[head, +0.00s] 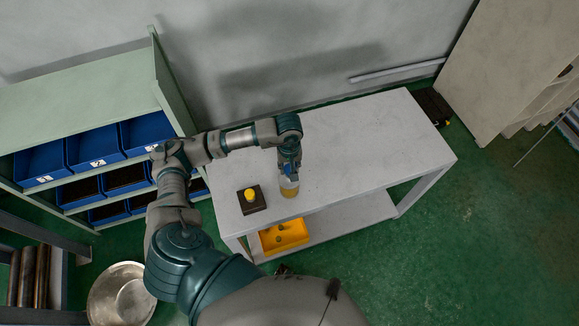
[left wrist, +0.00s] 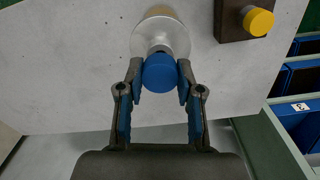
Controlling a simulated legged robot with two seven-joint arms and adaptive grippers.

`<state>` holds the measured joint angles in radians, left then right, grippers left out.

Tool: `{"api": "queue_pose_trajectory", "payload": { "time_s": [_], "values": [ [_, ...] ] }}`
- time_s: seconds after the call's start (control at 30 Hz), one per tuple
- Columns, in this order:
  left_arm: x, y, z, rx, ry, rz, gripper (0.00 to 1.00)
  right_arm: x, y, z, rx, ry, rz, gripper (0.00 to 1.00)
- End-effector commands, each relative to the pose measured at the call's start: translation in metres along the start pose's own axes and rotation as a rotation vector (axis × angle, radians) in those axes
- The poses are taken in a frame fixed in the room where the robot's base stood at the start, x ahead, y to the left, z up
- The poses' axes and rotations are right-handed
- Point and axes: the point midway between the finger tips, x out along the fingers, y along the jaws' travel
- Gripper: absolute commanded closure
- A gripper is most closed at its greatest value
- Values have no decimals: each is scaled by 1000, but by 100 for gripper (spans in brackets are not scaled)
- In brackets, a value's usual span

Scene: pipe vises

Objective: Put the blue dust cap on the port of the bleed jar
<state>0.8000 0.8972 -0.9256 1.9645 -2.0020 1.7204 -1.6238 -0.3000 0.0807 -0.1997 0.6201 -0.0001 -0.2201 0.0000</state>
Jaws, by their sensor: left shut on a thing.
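The blue dust cap (left wrist: 159,73) is held between the fingertips of my left gripper (left wrist: 159,82), which also shows in the head view (head: 289,170). The bleed jar (head: 289,188) stands on the white bench, clear with an amber lower part. In the left wrist view the jar (left wrist: 162,37) is directly beyond the cap, with a grey neck between them. The cap lines up with that neck; I cannot tell whether it is seated or just above the port. The port itself is hidden behind the cap. My right gripper is not in view.
A dark block with a yellow cap (head: 250,195) is left of the jar on the white bench (head: 370,150). A yellow tray (head: 269,246) with small items sits on the lower shelf. Blue bins (head: 95,145) fill the left rack. The bench's right side is clear.

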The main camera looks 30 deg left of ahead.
Motion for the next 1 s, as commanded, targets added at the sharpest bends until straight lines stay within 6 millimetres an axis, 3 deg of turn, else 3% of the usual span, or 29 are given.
{"api": "queue_pose_trajectory", "payload": {
  "time_s": [1.0],
  "values": [
    [0,0,0,0,0,0,89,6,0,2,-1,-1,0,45]
  ]
}}
